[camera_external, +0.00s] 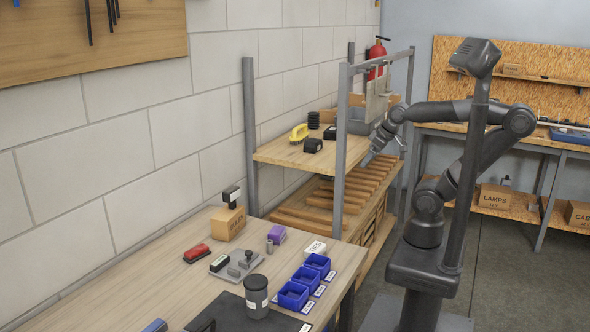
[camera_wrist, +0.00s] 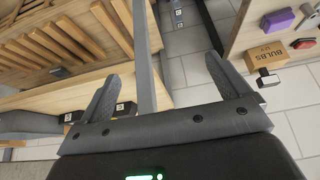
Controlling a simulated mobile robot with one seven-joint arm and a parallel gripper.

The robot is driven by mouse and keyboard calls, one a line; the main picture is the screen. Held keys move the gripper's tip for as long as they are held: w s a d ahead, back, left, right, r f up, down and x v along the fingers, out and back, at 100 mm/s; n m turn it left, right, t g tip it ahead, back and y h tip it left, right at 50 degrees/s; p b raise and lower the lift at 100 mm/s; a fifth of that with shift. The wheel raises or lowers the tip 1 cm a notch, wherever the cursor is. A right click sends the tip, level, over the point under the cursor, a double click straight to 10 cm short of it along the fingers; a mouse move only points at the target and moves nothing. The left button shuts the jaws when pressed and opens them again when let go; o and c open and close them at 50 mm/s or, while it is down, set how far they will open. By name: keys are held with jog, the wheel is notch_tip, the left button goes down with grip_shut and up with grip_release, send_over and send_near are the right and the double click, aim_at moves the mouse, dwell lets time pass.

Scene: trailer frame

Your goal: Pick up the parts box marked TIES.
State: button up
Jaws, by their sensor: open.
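A small white box (camera_external: 315,249) marked TIES sits on the wooden workbench (camera_external: 185,285) near its far right edge, just behind the blue bins. My gripper (camera_external: 372,156) is beside the shelf rack, well above and to the right of the white box. In the wrist view my gripper (camera_wrist: 165,88) is open, with nothing between its fingers. I cannot make out the white box in the wrist view.
Several blue bins (camera_external: 293,294), a dark cup (camera_external: 257,296), a purple block (camera_external: 277,234) and a BULBS carton (camera_external: 229,224) share the bench. The grey rack post (camera_external: 341,150) stands between my gripper and the bench. Slatted shelves (camera_wrist: 75,40) lie below the gripper.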

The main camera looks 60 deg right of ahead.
jog(key=w+a+g+y, duration=0.1)
jog(key=w+a+g, duration=0.1)
jog(key=w+a, duration=0.55)
jog(key=m+g+h, duration=0.1)
jog(key=g, duration=0.3)
send_over(315, 247)
notch_tip(315, 247, down, 9)
jog(key=f, duration=0.5)
jog(key=shift+s+a, duration=0.15)
jog(key=shift+s, duration=0.1)
jog(key=shift+w+f, duration=0.2)
jog(key=shift+f, duration=2.75)
jog(key=shift+c, duration=0.3)
jog(key=c, duration=1)
